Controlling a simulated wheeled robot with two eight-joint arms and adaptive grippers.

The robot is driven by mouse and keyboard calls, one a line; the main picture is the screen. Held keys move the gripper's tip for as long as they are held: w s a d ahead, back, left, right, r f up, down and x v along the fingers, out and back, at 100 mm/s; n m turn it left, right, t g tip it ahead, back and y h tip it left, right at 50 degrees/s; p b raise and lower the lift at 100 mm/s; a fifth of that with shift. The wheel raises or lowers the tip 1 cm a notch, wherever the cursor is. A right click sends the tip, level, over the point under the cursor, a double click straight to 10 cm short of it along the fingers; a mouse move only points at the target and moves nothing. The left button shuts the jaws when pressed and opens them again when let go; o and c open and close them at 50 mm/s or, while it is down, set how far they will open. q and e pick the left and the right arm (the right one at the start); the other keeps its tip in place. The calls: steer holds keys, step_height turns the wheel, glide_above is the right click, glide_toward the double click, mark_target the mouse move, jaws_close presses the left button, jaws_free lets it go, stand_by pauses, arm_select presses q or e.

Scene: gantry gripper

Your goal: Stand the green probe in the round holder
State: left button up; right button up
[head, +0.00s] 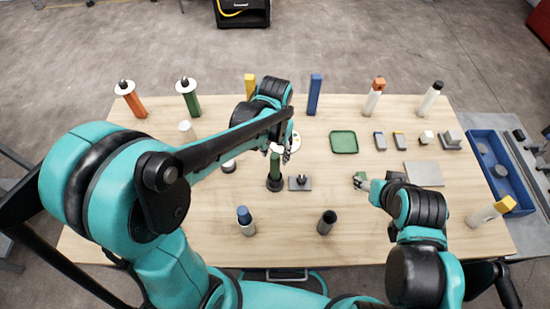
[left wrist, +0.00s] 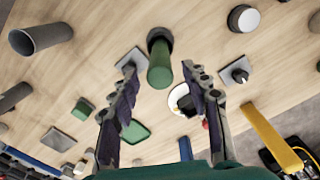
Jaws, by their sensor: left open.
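The green probe (head: 275,166) stands upright, its lower end in the dark round holder (head: 275,185) near the middle of the table. In the left wrist view the probe (left wrist: 160,68) rises from the black round holder (left wrist: 160,38). My left gripper (head: 279,154) is just above and around the probe's top. In the left wrist view its two fingers (left wrist: 160,82) are spread apart, with a gap on either side of the probe. My right gripper (head: 362,183) is low over the table to the right, next to a small green block; its jaws are too small to read.
A square plate with a knob (head: 300,183) stands close right of the holder. A dark cup (head: 327,221) and a blue-topped cylinder (head: 245,220) are in front. A green tray (head: 343,142) lies behind right. Tall posts line the back edge, including a blue one (head: 315,95).

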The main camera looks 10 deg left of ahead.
arm_select(q)
step_height(320, 180, up, 6)
steer(key=shift+s+r+p, duration=0.1)
steer(key=shift+r+p, duration=0.1)
steer(key=shift+p, duration=0.35)
steer(key=s+a+r+n+t, duration=0.3)
steer(key=s+a+t, duration=0.4)
steer(key=s+a, duration=0.1)
steer(key=shift+s+a+r, duration=0.25)
steer(key=shift+s+a, duration=0.05)
steer(key=shift+s, duration=0.5)
